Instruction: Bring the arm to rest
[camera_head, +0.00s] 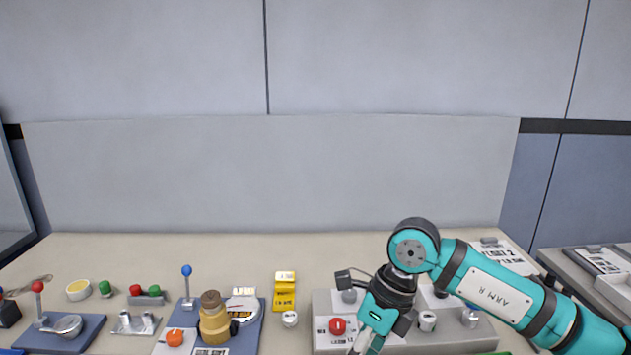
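My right arm (500,288) is teal and black and reaches in from the right, bent at a raised joint. My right gripper (366,341) points down and to the left, over the front of a grey panel block. Its fingertips are near the bottom edge of the picture and small, so whether they are open or shut cannot be told. No held thing shows in it. It appears close to the red knob (338,326) on the block; contact cannot be told. My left arm and gripper are not in view.
The grey panel block (322,300) carries several knobs. Left of it are a yellow block (284,292), a blue plate (256,334) with a tan-and-brown fitting (214,320), and a blue-topped lever (187,285). A red-topped lever (38,300) stands far left. The table's back strip is mostly clear.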

